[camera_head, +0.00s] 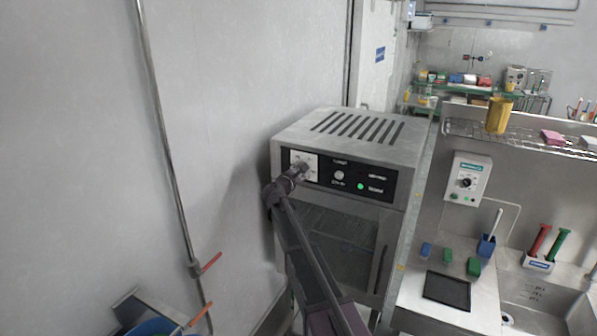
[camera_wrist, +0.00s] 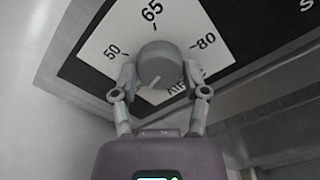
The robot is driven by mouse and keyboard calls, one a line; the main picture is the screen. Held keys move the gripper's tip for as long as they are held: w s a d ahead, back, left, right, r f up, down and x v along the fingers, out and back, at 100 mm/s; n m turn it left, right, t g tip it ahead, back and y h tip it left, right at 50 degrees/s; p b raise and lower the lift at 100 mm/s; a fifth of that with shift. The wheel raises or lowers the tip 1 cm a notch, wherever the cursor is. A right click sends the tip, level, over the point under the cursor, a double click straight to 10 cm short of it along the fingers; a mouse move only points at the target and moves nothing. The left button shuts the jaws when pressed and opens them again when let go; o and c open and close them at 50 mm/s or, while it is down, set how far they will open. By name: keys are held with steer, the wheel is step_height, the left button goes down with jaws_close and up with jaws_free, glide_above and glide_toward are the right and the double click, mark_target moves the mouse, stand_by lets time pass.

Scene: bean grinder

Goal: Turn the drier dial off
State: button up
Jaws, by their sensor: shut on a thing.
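The drier (camera_head: 345,150) is a grey metal cabinet with a black control panel and a glass door below. Its dial is a round grey knob (camera_wrist: 160,63) on a white plate (camera_wrist: 180,25) marked 50, 65 and 80, with a partly hidden label below the knob. A pale pointer line on the knob points to the lower left. My gripper (camera_wrist: 160,72) has its two fingers on either side of the knob and is shut on it. In the head view my gripper (camera_head: 298,170) covers most of the dial on the panel's left part.
A second small knob (camera_head: 339,175) and a lit green light (camera_head: 360,186) are on the drier panel. A wall stands close on the left with a vertical pipe (camera_head: 165,130). A counter with a black pad (camera_head: 447,290) and a sink is on the right.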

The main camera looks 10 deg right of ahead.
steer(key=shift+w+r, duration=0.1)
steer(key=shift+w, duration=0.05)
stand_by(0.3)
steer(key=o, duration=1.1)
steer(key=shift+o, duration=0.2)
steer(key=shift+s+a, duration=0.1)
steer(key=shift+s, duration=0.1)
steer(key=v, duration=1.1)
steer(key=shift+s+a, duration=0.25)
steer(key=shift+s, duration=0.05)
